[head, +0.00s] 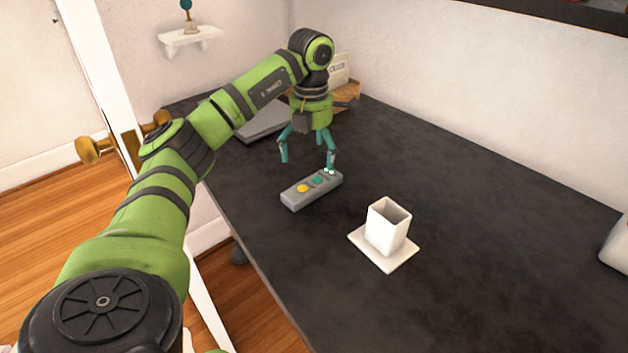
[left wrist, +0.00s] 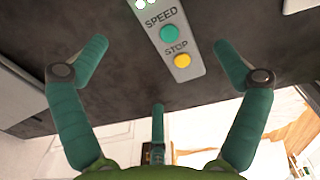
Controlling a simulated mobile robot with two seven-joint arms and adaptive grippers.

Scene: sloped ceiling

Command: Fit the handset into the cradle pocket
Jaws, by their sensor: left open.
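The handset (head: 312,189) is a grey bar with a yellow and a teal button, lying flat on the dark table. It also shows in the left wrist view (left wrist: 170,45), with the words SPEED and STOP, between the spread fingers. The cradle (head: 386,226) is a white upright square pocket, open at the top, on a flat white base plate, to the right of the handset and nearer the camera. The pocket looks empty. My left gripper (head: 307,160) is open, pointing down just above and behind the handset, holding nothing. My right gripper is not in view.
The dark table (head: 480,230) is clear around the cradle. A grey flat object (head: 262,126) and a wooden box (head: 346,97) stand behind my left arm. A white object (head: 615,245) sits at the right edge. The table's front-left edge drops to a wooden floor.

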